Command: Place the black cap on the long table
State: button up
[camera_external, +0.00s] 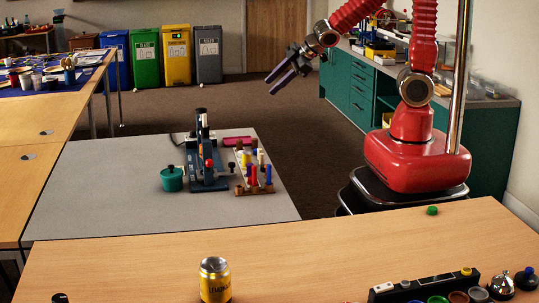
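I cannot clearly pick out the black cap. A small dark piece (405,283) sits on the black rack (428,285) at the front right, but it is too small to name for sure. A wooden table (330,248) runs along the front of the view; wooden tables (60,112) also stand at the left, and I cannot tell which is the long table. My gripper (270,86) is high over the floor, beyond the grey table, far from the rack. Its two dark fingers are apart, with nothing seen between them.
A yellow can (215,281), a green cap (432,210), a bell (501,287) and a dark blue knobbed piece (527,278) stand on the front table. The grey table (110,205) holds a teal pot (172,179), a blue device (207,170) and a peg rack (254,175). The front table's middle is clear.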

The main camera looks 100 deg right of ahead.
jog(key=s+a+r+m+g+y, duration=0.1)
jog(key=s+a+r, duration=0.3)
jog(key=s+a, duration=0.4)
jog(key=s+a+r+m+g+y, duration=0.1)
jog(key=s+a+r, duration=0.3)
jog(key=s+a, duration=0.5)
jog(key=shift+a+m+y, duration=0.3)
jog(key=shift+a+y, duration=0.4)
jog(key=shift+y, duration=0.2)
jog(key=shift+s, duration=0.1)
jog(key=shift+c, duration=0.7)
jog(key=shift+d, duration=0.1)
